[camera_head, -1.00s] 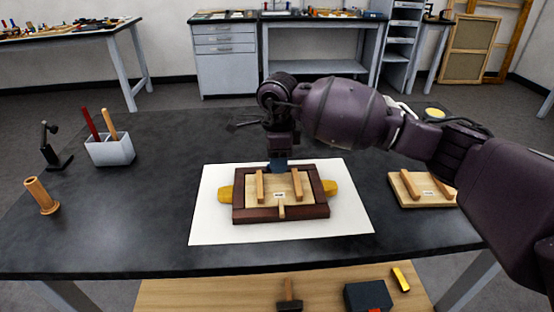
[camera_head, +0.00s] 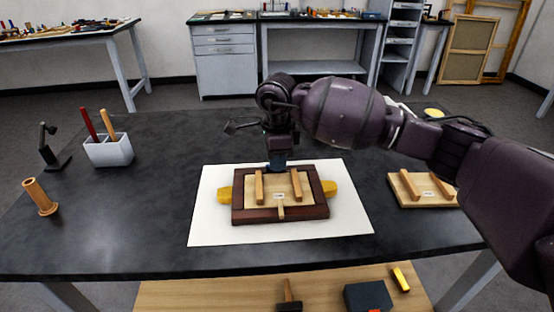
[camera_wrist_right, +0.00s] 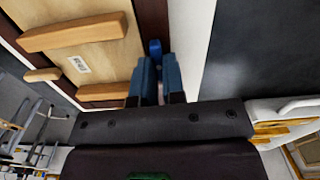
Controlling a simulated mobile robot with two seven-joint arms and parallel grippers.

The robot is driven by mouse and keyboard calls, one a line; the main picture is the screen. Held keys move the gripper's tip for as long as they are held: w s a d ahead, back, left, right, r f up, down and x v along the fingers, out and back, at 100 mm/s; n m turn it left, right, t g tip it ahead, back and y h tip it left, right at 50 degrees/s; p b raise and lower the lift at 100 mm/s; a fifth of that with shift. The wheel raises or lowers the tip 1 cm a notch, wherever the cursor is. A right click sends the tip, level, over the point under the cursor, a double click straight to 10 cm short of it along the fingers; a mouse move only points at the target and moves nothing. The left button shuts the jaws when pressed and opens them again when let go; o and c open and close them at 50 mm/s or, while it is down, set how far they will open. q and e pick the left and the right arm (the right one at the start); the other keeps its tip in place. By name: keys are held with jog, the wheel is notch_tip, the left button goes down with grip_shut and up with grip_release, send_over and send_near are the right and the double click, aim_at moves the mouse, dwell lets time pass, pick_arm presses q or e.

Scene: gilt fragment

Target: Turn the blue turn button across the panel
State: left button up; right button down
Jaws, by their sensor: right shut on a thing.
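The wooden panel (camera_head: 279,189) sits inside a dark red-brown frame (camera_head: 280,215) on a white sheet. Two light wooden bars run across the panel, and a small wooden button is at its front edge. My right gripper (camera_head: 278,165) reaches down at the frame's far edge. In the right wrist view, its blue fingers (camera_wrist_right: 166,85) are close together beside the panel (camera_wrist_right: 110,55). The tip of the blue turn button (camera_wrist_right: 154,47) shows just past the fingers, which are shut on it. The rest of the button is hidden by the fingers. My left gripper is not in view.
Yellow pieces (camera_head: 330,188) stick out on both sides of the frame. A second panel (camera_head: 420,190) with two bars lies at the right. A pen holder (camera_head: 109,151), a wooden cylinder (camera_head: 40,196) and a dark stand (camera_head: 55,150) are at the left.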

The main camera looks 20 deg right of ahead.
jog(key=n, duration=0.3)
jog(key=shift+w+f+n+b, duration=0.1)
jog(key=shift+n+b, duration=0.25)
jog(key=shift+n, duration=0.05)
jog(key=n+b, duration=0.1)
jog(key=n, duration=0.3)
jog(key=shift+n, duration=0.3)
jog(key=n, duration=0.3)
jog(key=shift+w+n+b, duration=0.15)
jog(key=shift+n+b, duration=0.15)
jog(key=shift+b, duration=0.1)
jog(key=n, duration=0.3)
jog(key=shift+a+b, duration=0.1)
jog(key=shift+b, duration=0.25)
jog(key=shift+n, duration=1.1)
jog(key=c, duration=1.2)
grip_release()
